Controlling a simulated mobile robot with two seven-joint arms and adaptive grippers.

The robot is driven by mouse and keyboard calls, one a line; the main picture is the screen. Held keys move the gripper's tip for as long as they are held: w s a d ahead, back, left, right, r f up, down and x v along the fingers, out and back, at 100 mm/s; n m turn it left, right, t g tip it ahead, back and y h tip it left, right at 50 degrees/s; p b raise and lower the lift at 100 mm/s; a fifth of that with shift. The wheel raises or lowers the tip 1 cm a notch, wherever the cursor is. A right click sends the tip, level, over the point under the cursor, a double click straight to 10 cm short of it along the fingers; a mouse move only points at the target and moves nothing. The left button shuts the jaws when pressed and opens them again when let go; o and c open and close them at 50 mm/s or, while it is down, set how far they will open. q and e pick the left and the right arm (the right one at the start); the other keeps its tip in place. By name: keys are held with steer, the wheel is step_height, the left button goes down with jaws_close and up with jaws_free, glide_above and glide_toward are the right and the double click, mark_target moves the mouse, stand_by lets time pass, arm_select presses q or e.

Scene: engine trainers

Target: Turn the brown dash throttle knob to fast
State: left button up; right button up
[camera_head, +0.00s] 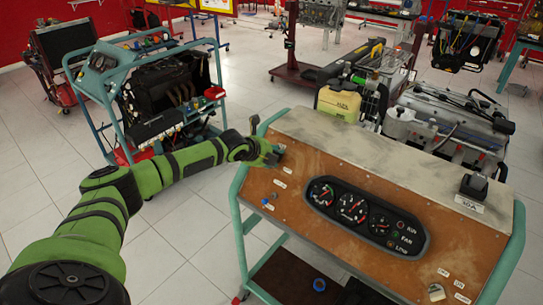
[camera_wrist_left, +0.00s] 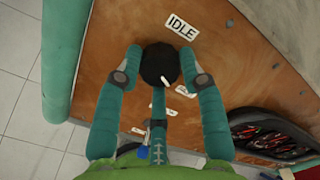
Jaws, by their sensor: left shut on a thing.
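The throttle knob (camera_wrist_left: 159,62) is a round black knob on the brown dash panel (camera_head: 330,232). It has a short white pointer mark on its lower edge in the left wrist view, away from the IDLE label (camera_wrist_left: 181,27) above it. My left gripper (camera_wrist_left: 161,70) is shut on the knob, one teal finger on each side. In the head view the left gripper (camera_head: 266,153) is at the panel's upper left corner and hides the knob. Other white labels (camera_wrist_left: 185,92) near the knob are too small to read. My right gripper is not in view.
A black gauge cluster (camera_head: 366,216) with several dials sits right of the knob. A small blue-tipped part (camera_head: 266,203) is below it on the panel. The teal frame (camera_head: 240,215) runs along the panel's left edge.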

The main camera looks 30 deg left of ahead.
arm_select(q)
steer(key=o, duration=1.2)
steer(key=shift+s+d+f, duration=0.15)
steer(key=shift+d+f, duration=0.2)
steer(key=shift+d, duration=0.05)
steer(key=shift+c, duration=0.2)
steer(key=shift+r, duration=0.15)
steer(key=shift+a+r, duration=0.2)
steer(key=shift+s+r, duration=0.2)
steer(key=shift+s, duration=0.1)
steer(key=v, duration=1.1)
steer(key=shift+d, duration=0.3)
steer(key=shift+w, duration=0.15)
